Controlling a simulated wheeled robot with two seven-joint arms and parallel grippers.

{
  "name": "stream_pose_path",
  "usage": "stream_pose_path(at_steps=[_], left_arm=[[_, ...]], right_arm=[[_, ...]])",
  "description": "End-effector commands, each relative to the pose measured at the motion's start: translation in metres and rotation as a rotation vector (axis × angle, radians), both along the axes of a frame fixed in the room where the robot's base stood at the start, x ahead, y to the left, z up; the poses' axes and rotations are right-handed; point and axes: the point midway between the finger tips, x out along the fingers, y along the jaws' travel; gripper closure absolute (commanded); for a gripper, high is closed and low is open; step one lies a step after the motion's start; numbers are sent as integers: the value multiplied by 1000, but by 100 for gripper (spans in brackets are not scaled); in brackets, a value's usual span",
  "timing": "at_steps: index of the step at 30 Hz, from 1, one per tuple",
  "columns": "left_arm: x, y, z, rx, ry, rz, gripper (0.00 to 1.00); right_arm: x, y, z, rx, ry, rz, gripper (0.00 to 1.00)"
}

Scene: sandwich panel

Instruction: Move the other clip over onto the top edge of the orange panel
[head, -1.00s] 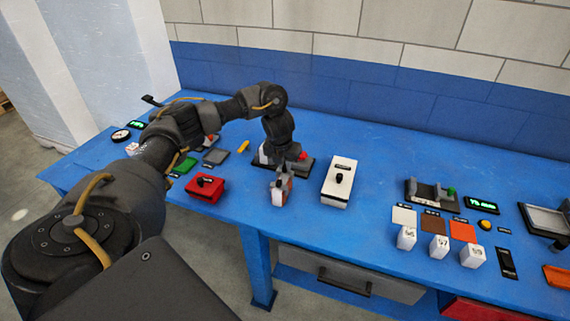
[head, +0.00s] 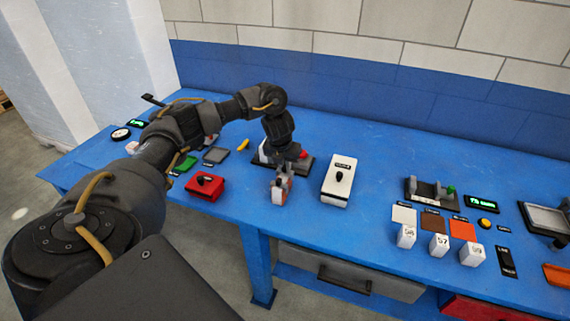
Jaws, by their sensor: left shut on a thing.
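My left gripper (head: 281,183) reaches down near the table's front edge, between the red box and the white box. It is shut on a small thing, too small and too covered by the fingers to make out. A small upright piece (head: 279,197), whitish with orange-brown at its sides, shows right at and below the fingertips; I cannot tell panel from clip there. A flat orange square (head: 463,231) lies in a row with a white and a brown one on the right. My right gripper is not in view.
A red box (head: 205,187) stands left of the gripper and a white box (head: 338,182) with a black knob right of it. A dark fixture (head: 298,165) is just behind. Numbered white blocks (head: 439,245) stand at the right front. Table between white box and squares is clear.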

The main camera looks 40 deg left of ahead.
Motion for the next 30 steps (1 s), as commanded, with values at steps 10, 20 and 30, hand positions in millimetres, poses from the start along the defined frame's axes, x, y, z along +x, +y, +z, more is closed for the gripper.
stream_pose_path(at_steps=[10, 20, 30], left_arm=[[0, 0, -3, 0, 0, 0, 100], [0, 0, -7, 0, 0, 0, 100], [0, 0, -7, 0, 0, 0, 76]], right_arm=[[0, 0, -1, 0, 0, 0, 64], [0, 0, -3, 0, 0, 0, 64], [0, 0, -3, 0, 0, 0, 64]])
